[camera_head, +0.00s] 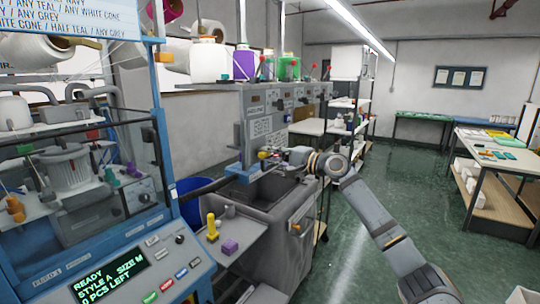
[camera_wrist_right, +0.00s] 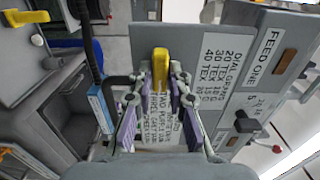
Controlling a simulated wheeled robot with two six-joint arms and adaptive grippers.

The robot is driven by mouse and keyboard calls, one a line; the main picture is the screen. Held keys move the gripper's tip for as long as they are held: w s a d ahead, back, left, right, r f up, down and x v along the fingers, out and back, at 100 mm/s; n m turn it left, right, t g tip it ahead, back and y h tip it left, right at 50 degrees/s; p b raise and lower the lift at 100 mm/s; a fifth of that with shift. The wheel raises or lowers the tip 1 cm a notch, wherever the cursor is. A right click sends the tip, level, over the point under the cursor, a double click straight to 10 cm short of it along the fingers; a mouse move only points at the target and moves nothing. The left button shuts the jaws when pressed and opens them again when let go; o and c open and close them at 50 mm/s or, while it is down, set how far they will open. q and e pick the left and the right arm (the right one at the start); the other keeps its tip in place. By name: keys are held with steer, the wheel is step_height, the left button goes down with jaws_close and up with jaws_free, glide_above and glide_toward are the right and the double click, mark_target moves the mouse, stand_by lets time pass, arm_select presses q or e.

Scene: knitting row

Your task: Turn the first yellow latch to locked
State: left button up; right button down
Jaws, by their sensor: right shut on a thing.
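The yellow latch (camera_wrist_right: 160,60) stands upright in the picture of the right wrist view, against a grey machine panel with printed labels. My right gripper (camera_wrist_right: 162,80) has its two fingers on either side of the latch's lower part and is shut on it. In the head view my right gripper (camera_head: 276,155) is at the front of the grey knitting machine (camera_head: 252,108); the latch is too small and covered there to make out its setting. My left gripper is not in view.
A "FEED ONE" plate (camera_wrist_right: 270,48) is right of the latch. A dark cable (camera_wrist_right: 90,50) runs at its left. A tray (camera_head: 240,232) with a yellow peg (camera_head: 212,228) and a purple block (camera_head: 230,247) juts out below. A blue-framed machine (camera_head: 165,165) stands at left.

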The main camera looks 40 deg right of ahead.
stand_by(0.5)
steer(key=c, duration=1.3)
jaws_free()
